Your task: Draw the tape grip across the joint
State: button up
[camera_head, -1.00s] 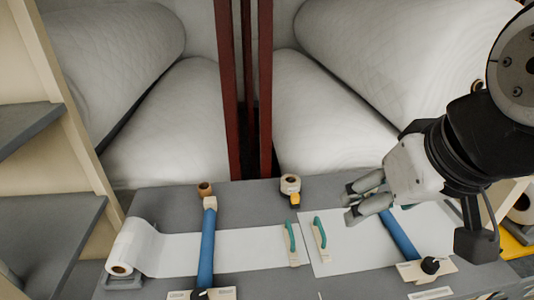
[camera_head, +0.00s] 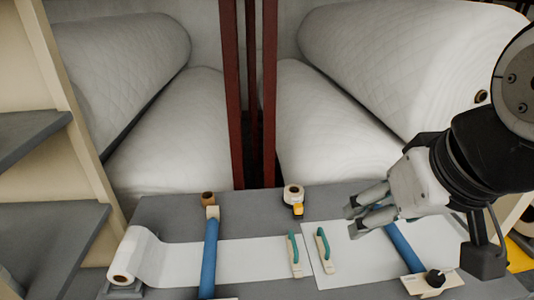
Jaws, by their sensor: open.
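A roll of tape (camera_head: 293,193) with a yellow grip (camera_head: 298,209) stands near the back middle of the grey table (camera_head: 255,213). The joint is a narrow gap between the left white sheet (camera_head: 259,252) and the right white sheet (camera_head: 348,266). A green-handled block (camera_head: 294,254) lies at the left sheet's edge and another green-handled block (camera_head: 324,249) lies on the right sheet. My gripper (camera_head: 353,219) is open and empty above the right sheet, right of the tape and the joint.
A blue bar (camera_head: 208,255) crosses the left sheet, and another blue bar (camera_head: 405,249) crosses the right sheet, partly behind my gripper. A white roll (camera_head: 133,256) sits at the left end. Dark red posts (camera_head: 232,100) and big wadding rolls (camera_head: 345,125) stand behind the table.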

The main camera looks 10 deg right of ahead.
jog(key=shift+c, duration=0.3)
jog(key=shift+w, duration=0.1)
jog(key=c, duration=0.4)
jog(key=g+b, duration=0.1)
jog(key=b, duration=0.2)
send_over(299, 205)
jog(key=s, duration=0.6)
notch_tip(299, 205, down, 21)
jog(key=x, duration=1.5)
jog(key=shift+a+r, duration=0.1)
jog(key=shift+c, duration=0.4)
grip_shut()
